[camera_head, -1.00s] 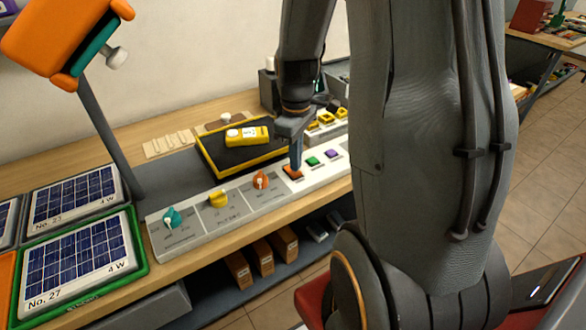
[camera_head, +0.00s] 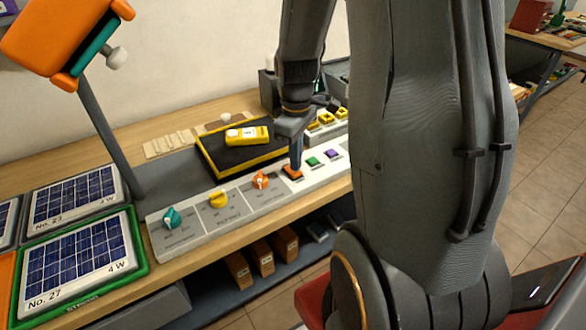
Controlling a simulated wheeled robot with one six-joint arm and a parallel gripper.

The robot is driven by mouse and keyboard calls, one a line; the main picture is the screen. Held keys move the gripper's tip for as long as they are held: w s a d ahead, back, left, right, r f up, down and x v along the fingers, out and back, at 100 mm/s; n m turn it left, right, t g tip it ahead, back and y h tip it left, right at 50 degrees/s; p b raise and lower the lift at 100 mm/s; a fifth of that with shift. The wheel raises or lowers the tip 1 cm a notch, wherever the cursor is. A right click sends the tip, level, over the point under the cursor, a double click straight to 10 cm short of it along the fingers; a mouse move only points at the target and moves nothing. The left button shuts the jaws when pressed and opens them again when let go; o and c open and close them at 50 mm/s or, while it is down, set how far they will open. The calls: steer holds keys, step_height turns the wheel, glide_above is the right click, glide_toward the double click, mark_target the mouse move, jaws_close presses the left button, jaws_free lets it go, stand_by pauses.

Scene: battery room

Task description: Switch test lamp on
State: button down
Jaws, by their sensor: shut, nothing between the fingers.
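A long light-grey control panel (camera_head: 195,235) lies along the bench's front edge. It carries a teal knob (camera_head: 171,217), a yellow knob (camera_head: 218,198) and an orange knob (camera_head: 260,180). To their right sit an orange push button (camera_head: 292,172), a green button (camera_head: 313,161) and a purple button (camera_head: 332,153). My gripper (camera_head: 296,168) is shut and empty, pointing down with its tips at the orange button. I cannot tell whether they touch or press it.
A yellow meter (camera_head: 247,134) lies in a yellow-rimmed black tray (camera_head: 213,172) just behind the panel. Solar panels (camera_head: 77,255) are at the left, below an orange lamp-like head (camera_head: 58,38) on a slanted post. My arm hides the panel's right end.

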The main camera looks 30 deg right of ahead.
steer(key=shift+f+b, duration=0.35)
steer(key=shift+f, duration=0.45)
stand_by(0.6)
step_height(320, 180, up, 7)
steer(key=p, duration=0.6)
stand_by(0.3)
steer(key=shift+a, duration=0.1)
stand_by(0.4)
steer(key=s+a+f+m+t+b, duration=0.1)
steer(key=s+a+m+b, duration=0.5)
steer(key=a, duration=0.6)
steer(key=shift+s+a, duration=0.3)
steer(key=shift+s, duration=0.5)
stand_by(0.9)
